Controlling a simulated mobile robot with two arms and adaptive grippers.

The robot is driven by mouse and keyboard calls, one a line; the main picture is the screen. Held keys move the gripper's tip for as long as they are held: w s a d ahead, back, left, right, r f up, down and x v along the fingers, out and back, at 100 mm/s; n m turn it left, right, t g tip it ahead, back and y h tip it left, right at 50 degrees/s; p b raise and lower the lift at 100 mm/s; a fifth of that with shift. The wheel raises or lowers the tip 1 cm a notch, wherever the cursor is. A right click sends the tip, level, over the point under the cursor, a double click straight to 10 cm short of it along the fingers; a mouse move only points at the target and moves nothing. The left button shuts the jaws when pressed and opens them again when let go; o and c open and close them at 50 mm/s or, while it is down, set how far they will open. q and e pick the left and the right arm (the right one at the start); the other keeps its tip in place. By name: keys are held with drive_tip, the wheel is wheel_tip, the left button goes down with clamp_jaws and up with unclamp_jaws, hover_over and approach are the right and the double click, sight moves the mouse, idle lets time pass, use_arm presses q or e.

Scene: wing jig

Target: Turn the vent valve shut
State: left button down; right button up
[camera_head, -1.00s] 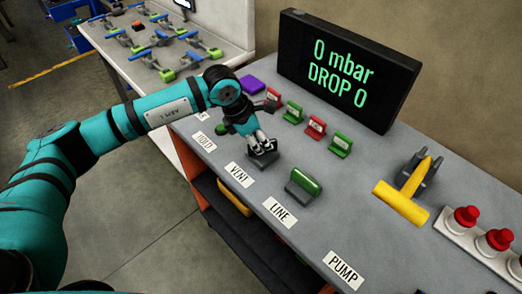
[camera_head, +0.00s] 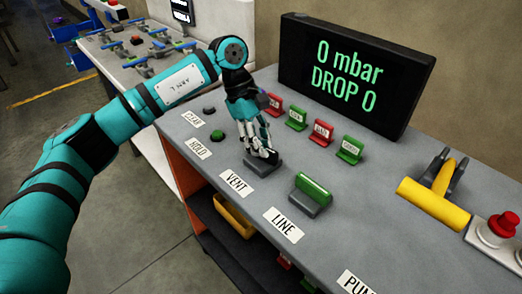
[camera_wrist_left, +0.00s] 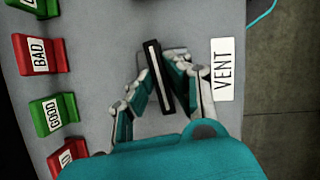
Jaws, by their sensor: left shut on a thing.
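The vent valve (camera_head: 264,167) stands on the grey console behind the VENT label (camera_head: 236,182). My left gripper (camera_head: 261,150) points down onto it and hides most of its handle in the head view. In the left wrist view the dark handle (camera_wrist_left: 157,78) with a pale stripe lies between the fingers of my left gripper (camera_wrist_left: 160,92), which is shut on it. The handle runs roughly along the VENT label (camera_wrist_left: 223,70), slightly tilted. My right gripper is in neither view.
The green LINE valve (camera_head: 312,194) stands right of the vent valve. Red and green tags (camera_head: 321,131) line up behind it. A display (camera_head: 350,75) reads 0 mbar, DROP 0. A yellow handle (camera_head: 434,203) is further right. Buttons (camera_head: 217,135) sit to the left.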

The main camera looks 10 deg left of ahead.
use_arm(q)
drive_tip(key=shift+w+m+g+y+b, duration=0.1)
drive_tip(key=shift+m+g+y+b, duration=0.2)
drive_tip(key=shift+m+b, duration=0.5)
drive_tip(key=shift+r+m, duration=0.1)
drive_tip(key=shift+m, duration=0.3)
drive_tip(key=c, duration=1.3)
unclamp_jaws()
drive_tip(key=v, duration=1.1)
drive_tip(key=shift+w+a+r, duration=0.2)
drive_tip(key=shift+r, duration=0.15)
